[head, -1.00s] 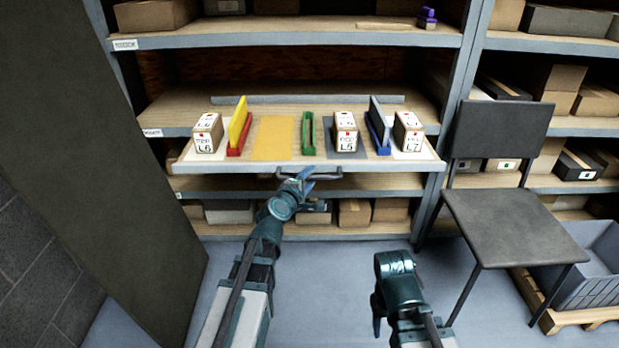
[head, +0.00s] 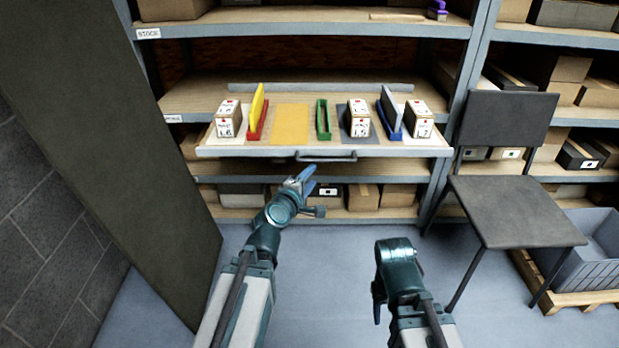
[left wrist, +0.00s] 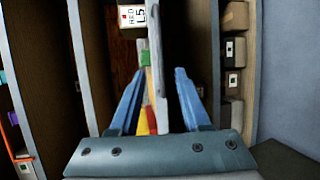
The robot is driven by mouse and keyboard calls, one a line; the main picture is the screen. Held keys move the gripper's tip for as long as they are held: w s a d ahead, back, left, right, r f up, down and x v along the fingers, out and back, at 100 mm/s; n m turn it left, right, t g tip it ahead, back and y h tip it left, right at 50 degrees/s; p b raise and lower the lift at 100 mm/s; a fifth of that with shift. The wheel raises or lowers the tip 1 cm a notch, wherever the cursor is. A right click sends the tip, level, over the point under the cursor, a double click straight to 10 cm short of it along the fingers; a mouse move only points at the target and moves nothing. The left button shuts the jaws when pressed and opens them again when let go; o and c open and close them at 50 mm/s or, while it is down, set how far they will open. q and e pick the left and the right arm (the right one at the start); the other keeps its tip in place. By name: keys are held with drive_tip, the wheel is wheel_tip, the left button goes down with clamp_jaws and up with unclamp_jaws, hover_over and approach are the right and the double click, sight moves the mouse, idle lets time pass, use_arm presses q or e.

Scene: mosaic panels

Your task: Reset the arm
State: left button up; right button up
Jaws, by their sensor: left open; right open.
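My left gripper (head: 304,176) is open and empty, just below and in front of the pulled-out tray's handle (head: 326,156) in the head view. The left wrist view shows its two blue fingers (left wrist: 158,95) spread apart, with the tray edge (left wrist: 155,62) beyond, between them. My right arm (head: 398,262) is at the lower middle of the head view, apart from the shelf, bent downward. Its fingers are mostly hidden behind its own wrist.
The tray (head: 225,152) bears white boxes (head: 228,120), a yellow panel (head: 257,108) in a red holder, a yellow mat (head: 290,118) and a green holder (head: 323,120). A dark chair (head: 515,210) and grey crate (head: 585,262) stand right. A dark board (head: 120,190) leans left. Floor between is clear.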

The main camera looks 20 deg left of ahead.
use_arm(q)
drive_tip(key=shift+s, duration=0.3)
use_arm(e)
drive_tip(key=shift+s, duration=0.25)
use_arm(q)
drive_tip(key=s+d+f+m+g+h, duration=0.2)
drive_tip(key=s+d+f+m+g, duration=0.25)
drive_tip(key=d+m, duration=0.2)
drive_tip(key=s+d+f+m+g+h, duration=0.1)
drive_tip(key=s+d+f+m+g, duration=0.2)
drive_tip(key=d+f+m, duration=0.4)
drive_tip(key=s+f+m+g+y, duration=0.3)
drive_tip(key=s+m+g, duration=0.1)
drive_tip(key=s, duration=0.4)
drive_tip(key=s+f+m+g+y, duration=0.3)
drive_tip(key=s+m+g, duration=0.1)
drive_tip(key=s, duration=0.4)
wheel_tip(320, 180, up, 31)
drive_tip(key=p, duration=3.1)
drive_tip(key=shift+s, duration=0.2)
use_arm(e)
wheel_tip(320, 180, up, 32)
drive_tip(key=shift+a+f, duration=0.15)
drive_tip(key=shift+f, duration=0.1)
